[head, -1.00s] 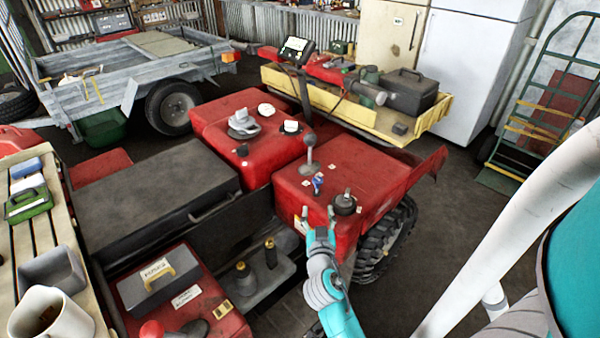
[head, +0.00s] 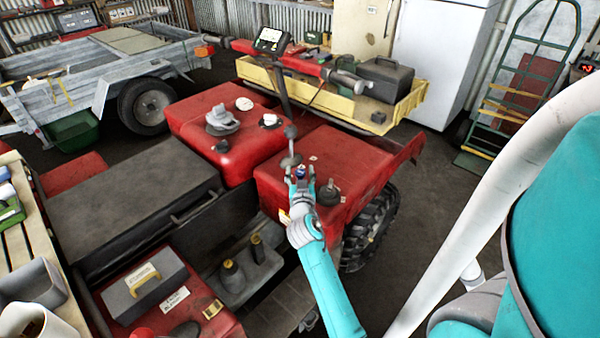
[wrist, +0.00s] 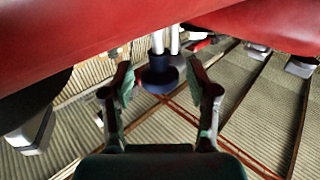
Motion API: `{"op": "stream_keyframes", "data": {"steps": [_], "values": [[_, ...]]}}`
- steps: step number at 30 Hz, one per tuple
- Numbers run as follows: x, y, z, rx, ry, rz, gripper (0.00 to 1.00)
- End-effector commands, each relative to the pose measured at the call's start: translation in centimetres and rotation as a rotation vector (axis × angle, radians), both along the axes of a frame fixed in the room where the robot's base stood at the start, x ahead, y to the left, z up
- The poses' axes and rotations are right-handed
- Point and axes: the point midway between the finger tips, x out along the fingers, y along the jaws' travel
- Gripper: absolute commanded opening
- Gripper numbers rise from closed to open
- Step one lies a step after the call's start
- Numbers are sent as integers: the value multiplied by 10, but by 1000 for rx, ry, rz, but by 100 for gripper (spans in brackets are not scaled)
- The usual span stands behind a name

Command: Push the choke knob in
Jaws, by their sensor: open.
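The choke knob looks to be the dark blue round knob (wrist: 157,82) on a pale metal shaft. It sits between the two open fingers of my gripper (wrist: 160,84), with a gap visible on each side; whether any finger touches it cannot be told. In the head view the blue knob (head: 301,171) shows small at the tip of my gripper (head: 300,184), on the red quad body (head: 350,160). The shaft shows between the knob and the red body, so the knob stands out from it. My gripper holds nothing.
A grey shift lever (head: 291,158) stands just behind the knob, and a black cap (head: 329,193) lies close to its right. A yellow-sided rack (head: 400,110) with a dark toolbox (head: 386,82) is beyond.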

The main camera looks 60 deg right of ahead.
Motion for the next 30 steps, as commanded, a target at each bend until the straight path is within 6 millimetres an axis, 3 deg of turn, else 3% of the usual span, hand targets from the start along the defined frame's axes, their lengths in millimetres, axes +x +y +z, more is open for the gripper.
{"op": "stream_keyframes", "data": {"steps": [10, 17, 23, 30], "values": [[2, -3, 0, 0, 0, 0, 57], [2, -3, 0, 0, 0, 0, 0], [2, -3, -3, 0, 1, 0, 0], [1, -3, -26, 1, 3, -1, 0]]}}
